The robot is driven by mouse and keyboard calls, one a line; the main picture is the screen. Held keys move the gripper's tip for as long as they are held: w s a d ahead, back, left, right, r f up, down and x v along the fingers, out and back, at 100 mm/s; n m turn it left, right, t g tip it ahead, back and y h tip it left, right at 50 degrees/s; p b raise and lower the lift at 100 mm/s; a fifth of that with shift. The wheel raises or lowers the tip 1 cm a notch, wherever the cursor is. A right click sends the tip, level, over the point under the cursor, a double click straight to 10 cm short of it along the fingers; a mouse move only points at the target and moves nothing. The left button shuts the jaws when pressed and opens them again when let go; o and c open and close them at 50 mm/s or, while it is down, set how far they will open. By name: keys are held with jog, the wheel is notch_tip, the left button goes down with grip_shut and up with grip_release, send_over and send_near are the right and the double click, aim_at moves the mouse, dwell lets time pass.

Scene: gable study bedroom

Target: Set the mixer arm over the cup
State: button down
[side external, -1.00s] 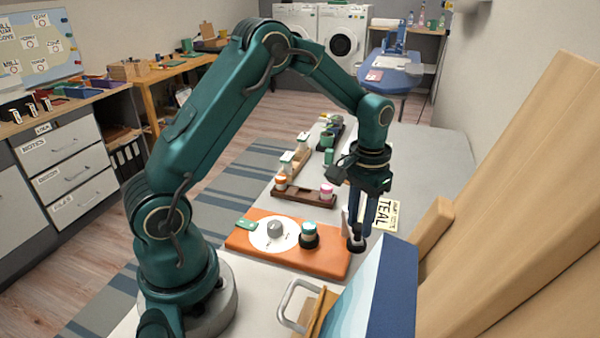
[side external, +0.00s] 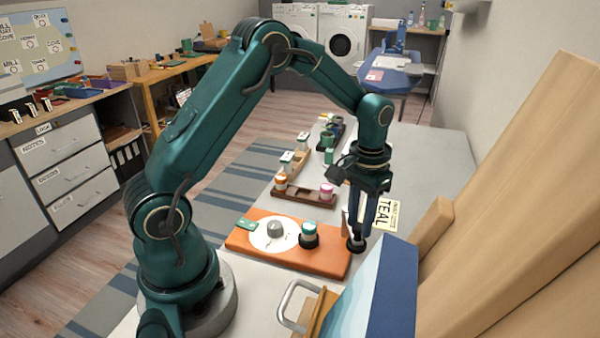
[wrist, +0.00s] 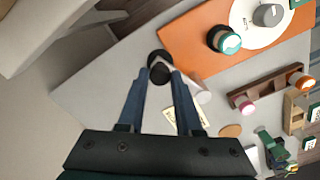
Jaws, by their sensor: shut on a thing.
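My gripper (side external: 358,238) points down at the right end of the orange board (side external: 320,262). It is shut on a black round part (wrist: 159,57), which may belong to the mixer arm; the fingers hide much of it. A teal-and-white cup (side external: 309,229) stands in a dark ring on the board, left of my gripper. It also shows in the wrist view (wrist: 224,40), up and right of the fingertips. A white dial plate with a grey knob (side external: 274,229) lies left of the cup. No mixer arm shows clearly over the cup.
A white piece (wrist: 197,92) is close to the right finger. A blue panel (side external: 385,290) and a metal handle (side external: 290,300) are in front. Wooden racks with small pots (side external: 305,197) lie behind the board.

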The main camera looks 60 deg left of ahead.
jog(key=shift+r, duration=0.1)
jog(key=shift+s+a+m, duration=0.9)
jog(key=shift+a+m, duration=0.85)
jog(key=shift+m, duration=0.9)
jog(key=shift+s+a+m, duration=0.9)
jog(key=shift+a+m, duration=0.8)
jog(key=shift+m, duration=1)
jog(key=shift+s+a+m, duration=0.9)
jog(key=shift+a+m, duration=0.85)
jog(key=shift+m, duration=0.9)
jog(key=c, duration=0.6)
grip_release()
